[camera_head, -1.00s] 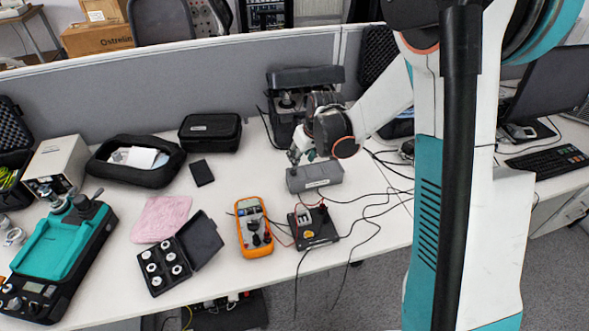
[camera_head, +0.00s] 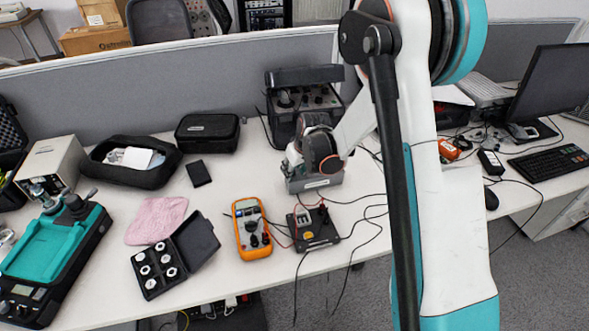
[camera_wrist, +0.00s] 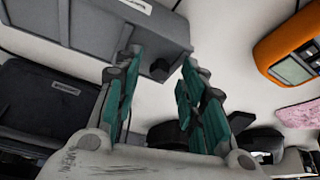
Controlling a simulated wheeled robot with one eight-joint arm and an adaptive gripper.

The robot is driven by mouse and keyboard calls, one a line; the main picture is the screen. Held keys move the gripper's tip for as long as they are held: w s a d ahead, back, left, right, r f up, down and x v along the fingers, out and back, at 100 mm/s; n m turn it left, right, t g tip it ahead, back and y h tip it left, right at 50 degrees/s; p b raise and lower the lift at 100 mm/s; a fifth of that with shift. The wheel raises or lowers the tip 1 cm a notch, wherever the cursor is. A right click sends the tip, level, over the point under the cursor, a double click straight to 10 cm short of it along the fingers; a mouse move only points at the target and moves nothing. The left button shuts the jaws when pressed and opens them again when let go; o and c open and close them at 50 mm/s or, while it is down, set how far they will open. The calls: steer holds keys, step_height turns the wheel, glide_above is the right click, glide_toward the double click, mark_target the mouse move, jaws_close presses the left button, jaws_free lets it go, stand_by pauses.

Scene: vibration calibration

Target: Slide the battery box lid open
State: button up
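The battery box (camera_head: 318,184) is a grey oblong case with a white label, on the white desk below my wrist. In the wrist view the same grey box (camera_wrist: 95,22) fills the upper left, with a dark round knob at its near end. My gripper (camera_wrist: 160,66) is open, its teal fingers spread. The left finger overlaps the box's end in the picture, and the knob shows between the fingertips. I cannot tell whether either finger touches the box. In the head view my wrist hides most of the gripper and part of the box top. The lid's state is unclear.
A black instrument case (camera_head: 286,127) stands close behind the box. An orange multimeter (camera_head: 251,228) and a small black device (camera_head: 315,228) with loose cables lie in front. A black pouch (camera_head: 208,132) lies to the left. Some desk is clear left of the box.

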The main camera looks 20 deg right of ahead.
jaws_close()
steer(key=d, duration=1.8)
steer(key=shift+d+b, duration=0.2)
steer(key=shift+b, duration=0.15)
steer(key=shift+o, duration=1.1)
jaws_free()
steer(key=shift+r, duration=0.1)
steer(key=v, duration=1.1)
steer(key=shift+s+r, duration=0.3)
steer(key=shift+r, duration=0.05)
